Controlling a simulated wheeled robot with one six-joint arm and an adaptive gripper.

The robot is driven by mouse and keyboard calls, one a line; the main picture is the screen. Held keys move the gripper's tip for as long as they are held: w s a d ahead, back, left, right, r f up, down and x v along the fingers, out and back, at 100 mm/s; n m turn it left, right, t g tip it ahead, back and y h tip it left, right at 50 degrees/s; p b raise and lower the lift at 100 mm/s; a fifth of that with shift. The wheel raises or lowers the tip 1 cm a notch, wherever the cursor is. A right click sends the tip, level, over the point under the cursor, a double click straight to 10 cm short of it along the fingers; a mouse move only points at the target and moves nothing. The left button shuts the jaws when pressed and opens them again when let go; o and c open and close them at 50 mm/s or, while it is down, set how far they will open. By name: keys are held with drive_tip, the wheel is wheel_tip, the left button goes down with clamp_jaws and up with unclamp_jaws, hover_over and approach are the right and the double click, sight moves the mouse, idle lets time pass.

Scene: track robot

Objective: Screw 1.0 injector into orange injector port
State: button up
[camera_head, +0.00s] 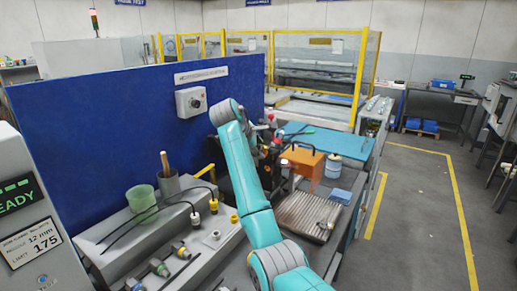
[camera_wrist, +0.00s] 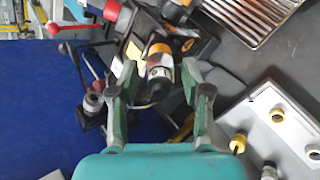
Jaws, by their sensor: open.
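In the wrist view my gripper (camera_wrist: 160,72) is open. Its two fingers stand on either side of a dark and pale cylinder with an orange band (camera_wrist: 158,62), which looks like an injector or port on a black fixture (camera_wrist: 190,45). I cannot tell whether the fingers touch it. No 1.0 marking is readable. In the head view my arm reaches over the bench, and its far end is beside the dark fixture (camera_head: 268,157); the fingertips are hidden there.
Yellow and white fittings (camera_head: 213,205) stand on a pale tray (camera_wrist: 260,107). Banded cylindrical parts (camera_head: 160,267) lie at the front left. An orange box (camera_head: 303,160), ribbed metal tray (camera_head: 310,212) and white jar (camera_head: 333,166) stand right. A blue panel (camera_head: 110,100) rises behind.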

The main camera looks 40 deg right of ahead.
drive_tip(key=n, duration=1.2)
idle(0.7)
clamp_jaws()
